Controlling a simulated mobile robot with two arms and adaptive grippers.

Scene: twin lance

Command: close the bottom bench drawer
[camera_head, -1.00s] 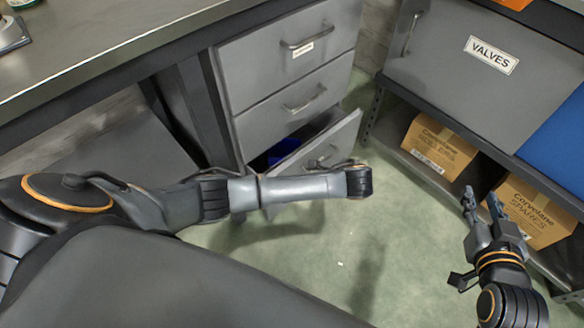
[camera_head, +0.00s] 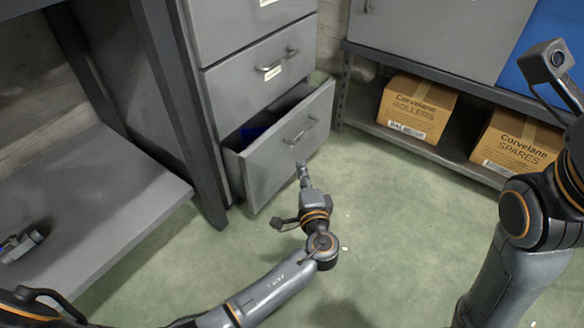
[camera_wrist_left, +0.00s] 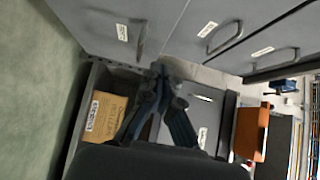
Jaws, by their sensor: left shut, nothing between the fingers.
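The bottom bench drawer (camera_head: 286,148) is grey and stands open, its front pulled out from the cabinet. A dark blue thing (camera_head: 252,133) shows inside it. My left gripper (camera_head: 302,168) is shut and empty, low in front of the drawer's front face, just below its handle (camera_head: 300,131). I cannot tell whether it touches the face. In the left wrist view the shut fingers (camera_wrist_left: 160,72) point towards grey labelled drawer fronts with bar handles. My right arm is at the right of the head view, but its fingers do not show.
The drawer above (camera_head: 262,75) is shut. A lower bench shelf (camera_head: 120,190) is at left. Cardboard boxes for rollers (camera_head: 415,107) and spares (camera_head: 518,145) sit on a low shelf at the back right. The green floor (camera_head: 400,210) between is clear.

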